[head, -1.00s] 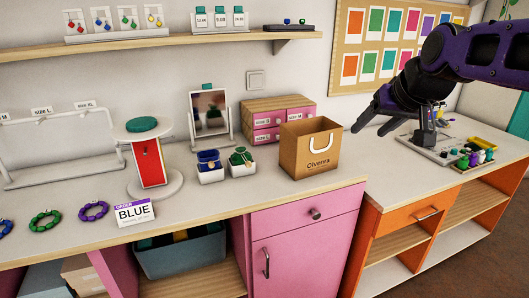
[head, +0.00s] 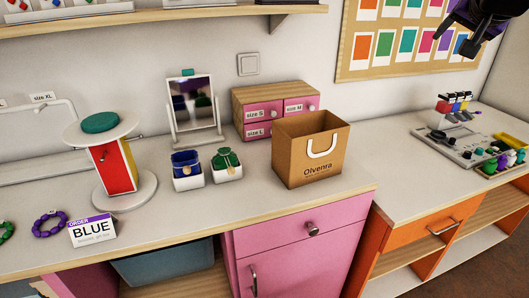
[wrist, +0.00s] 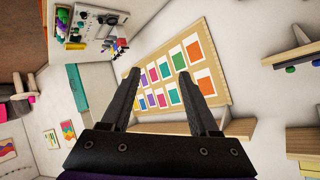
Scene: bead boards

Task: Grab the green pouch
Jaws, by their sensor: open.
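The green pouch (head: 226,161) sits in a small white box on the counter, left of the paper bag, in the head view. A blue pouch (head: 186,164) sits in a similar white box just left of it. My gripper (wrist: 158,82) is open and empty in the wrist view, with its two dark fingers spread apart and pointing toward the wall with the colour chart. In the head view only a dark part of my arm shows at the top right, far from the pouch. The green pouch is not seen in the wrist view.
The brown paper bag (head: 301,168) stands right of the pouches, with a pink drawer box (head: 267,108) behind. A mirror (head: 192,104) stands behind them. The display stand (head: 117,168) and the BLUE order card (head: 92,230) are at left. Counter in front of the pouches is clear.

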